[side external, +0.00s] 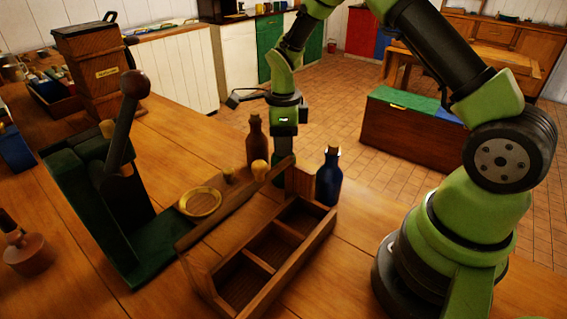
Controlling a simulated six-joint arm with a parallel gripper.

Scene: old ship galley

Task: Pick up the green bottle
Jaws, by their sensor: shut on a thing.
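My gripper (284,148) points down behind the far end of the wooden crate. Its jaws are shut on a dark green thing, which looks like the green bottle (277,175). Only a small part of this bottle shows, low under the jaws, and the crate's far end hides the rest. I cannot tell whether it touches the table. A brown bottle (255,142) with a cork stands just left of my gripper. A dark blue bottle (328,178) with a cork stands to the right, beside the crate.
The wooden crate (320,236) has several compartments, which look empty. Left of it are a round yellowish dish (200,203) and a green stand with a ball-topped lever (128,125). A reddish-brown flask (22,247) stands at the left edge. The front table is mostly clear.

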